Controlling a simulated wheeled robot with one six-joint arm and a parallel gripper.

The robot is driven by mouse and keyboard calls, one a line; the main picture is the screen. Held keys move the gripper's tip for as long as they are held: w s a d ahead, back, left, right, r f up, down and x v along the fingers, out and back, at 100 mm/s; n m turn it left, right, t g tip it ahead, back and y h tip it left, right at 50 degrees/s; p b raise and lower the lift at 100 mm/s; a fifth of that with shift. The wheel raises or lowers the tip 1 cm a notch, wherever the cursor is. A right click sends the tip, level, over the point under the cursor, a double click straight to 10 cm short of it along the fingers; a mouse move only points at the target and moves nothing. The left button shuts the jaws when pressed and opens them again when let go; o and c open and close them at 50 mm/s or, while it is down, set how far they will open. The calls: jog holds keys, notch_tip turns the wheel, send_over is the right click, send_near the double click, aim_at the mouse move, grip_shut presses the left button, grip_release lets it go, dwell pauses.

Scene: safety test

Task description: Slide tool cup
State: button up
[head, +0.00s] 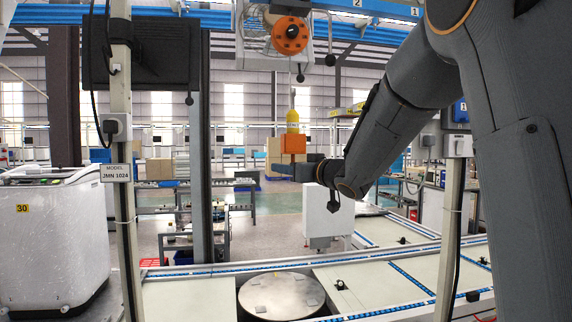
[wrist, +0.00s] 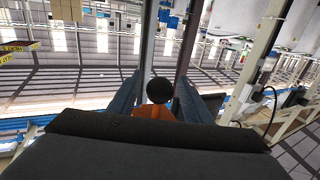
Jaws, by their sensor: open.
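An orange block-like holder (head: 292,144), which looks like the tool cup, has a yellow tool body (head: 292,121) upright above it, hanging on a thin line. My gripper (head: 284,170) reaches in from the right, just below the orange holder. In the wrist view my gripper (wrist: 159,76) has its two fingers apart, with an orange part (wrist: 154,112) and a black ball (wrist: 160,90) showing between them. I cannot tell whether the fingers touch the orange part. The holder's lower end is hidden by my gripper.
A conveyor line (head: 190,299) with a round metal plate (head: 281,296) runs below. An orange reel (head: 290,35) hangs above. A white machine (head: 52,240) stands far left.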

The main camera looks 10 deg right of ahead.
jog(key=shift+x, duration=0.95)
grip_shut()
notch_tip(320, 180, down, 13)
jog(key=b, duration=0.7)
grip_release()
